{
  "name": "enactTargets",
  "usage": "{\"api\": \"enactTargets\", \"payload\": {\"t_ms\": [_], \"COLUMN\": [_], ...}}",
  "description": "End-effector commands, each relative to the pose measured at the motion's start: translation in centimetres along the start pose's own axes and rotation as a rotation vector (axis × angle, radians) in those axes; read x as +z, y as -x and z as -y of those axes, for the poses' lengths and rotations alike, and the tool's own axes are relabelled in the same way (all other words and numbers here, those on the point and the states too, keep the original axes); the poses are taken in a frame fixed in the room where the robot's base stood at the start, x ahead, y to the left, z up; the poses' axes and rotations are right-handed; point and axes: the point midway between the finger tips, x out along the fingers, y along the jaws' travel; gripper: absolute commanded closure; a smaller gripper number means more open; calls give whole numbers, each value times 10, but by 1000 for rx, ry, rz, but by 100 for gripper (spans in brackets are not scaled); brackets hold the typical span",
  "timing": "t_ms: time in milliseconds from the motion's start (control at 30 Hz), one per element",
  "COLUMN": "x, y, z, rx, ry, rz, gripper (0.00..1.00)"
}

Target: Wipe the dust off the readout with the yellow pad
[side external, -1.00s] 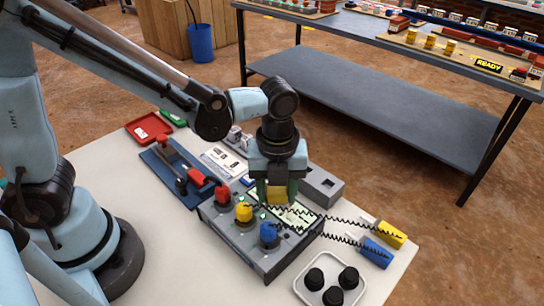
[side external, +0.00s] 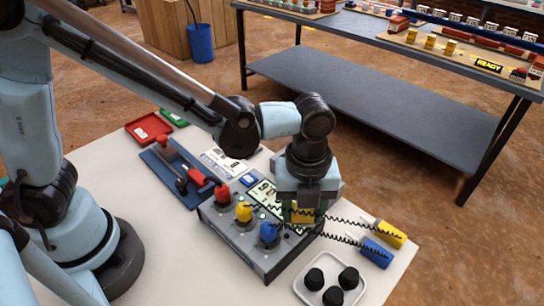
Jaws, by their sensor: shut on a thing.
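The grey instrument box (side external: 258,256) lies on the pale table with a pale green readout (side external: 262,190) on its top. Dark digits show on the left part of the readout; my gripper covers much of its right part. My gripper (side external: 303,207) points down, shut on the yellow pad (side external: 303,215), at the right end of the readout. The pad is low over the panel; I cannot tell whether it touches. Dust is too fine to make out.
Red, yellow (side external: 243,212) and blue (side external: 269,233) knobs stand on the box beside the readout. Coiled black leads run to yellow and blue plugs (side external: 377,252) at right. A white tray (side external: 305,294) of black knobs stands in front. A blue lever base (side external: 168,186) lies left.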

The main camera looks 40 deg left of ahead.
Motion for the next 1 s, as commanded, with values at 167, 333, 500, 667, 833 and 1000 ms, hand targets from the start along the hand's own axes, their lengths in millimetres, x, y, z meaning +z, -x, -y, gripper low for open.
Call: {"api": "enactTargets", "payload": {"t_ms": [167, 333, 500, 667, 833, 1000], "x": [-8, -7, -7, -7, -7, -7], "y": [1, 1, 4, 17, 33, 48], "z": [7, 7, 7, 7, 7, 8], "rx": [1, 2, 2, 2, 2, 2], "ry": [0, 1, 1, 1, 1, 1], "rz": [1, 2, 2, 2, 2, 2], "gripper": [76, 76, 76, 76, 76, 76]}}
